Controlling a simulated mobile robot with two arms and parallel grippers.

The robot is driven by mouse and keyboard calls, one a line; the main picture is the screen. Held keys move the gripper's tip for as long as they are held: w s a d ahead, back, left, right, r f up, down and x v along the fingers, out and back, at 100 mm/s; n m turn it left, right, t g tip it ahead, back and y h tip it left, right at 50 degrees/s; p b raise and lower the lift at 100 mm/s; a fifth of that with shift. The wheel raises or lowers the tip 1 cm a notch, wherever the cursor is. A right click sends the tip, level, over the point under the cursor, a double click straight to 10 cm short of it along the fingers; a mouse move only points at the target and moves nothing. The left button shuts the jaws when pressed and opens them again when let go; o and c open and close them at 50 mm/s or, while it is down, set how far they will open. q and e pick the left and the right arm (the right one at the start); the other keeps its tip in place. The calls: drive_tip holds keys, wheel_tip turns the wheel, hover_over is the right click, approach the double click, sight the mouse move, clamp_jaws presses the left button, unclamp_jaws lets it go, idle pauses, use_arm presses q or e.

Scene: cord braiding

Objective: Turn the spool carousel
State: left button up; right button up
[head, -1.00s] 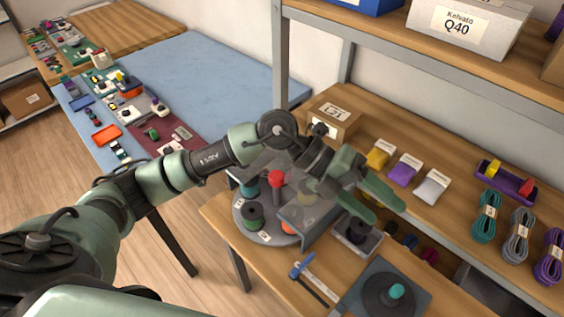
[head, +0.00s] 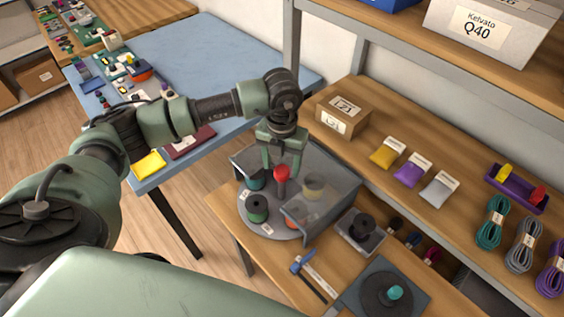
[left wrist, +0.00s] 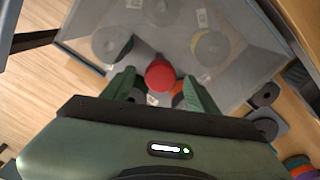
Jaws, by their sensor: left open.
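The spool carousel (head: 272,214) is a round grey disc on the wooden bench, bearing a green spool (head: 257,209), a teal spool (head: 255,181) and others seen through a translucent grey hood (head: 332,200). A red knob (head: 282,174) stands up at its middle. My left gripper (head: 282,168) is open and points down above the carousel, its fingers on either side of the knob. In the left wrist view the red knob (left wrist: 160,76) shows between the two green fingers. I cannot tell whether they touch it. My right gripper is out of view.
The hood's panels stand close around the gripper. A cardboard box (head: 342,116) stands behind. Yellow, purple and grey packets lie at the back.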

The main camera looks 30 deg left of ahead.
use_arm(q)
drive_tip(key=shift+f, duration=0.5)
clamp_jaws()
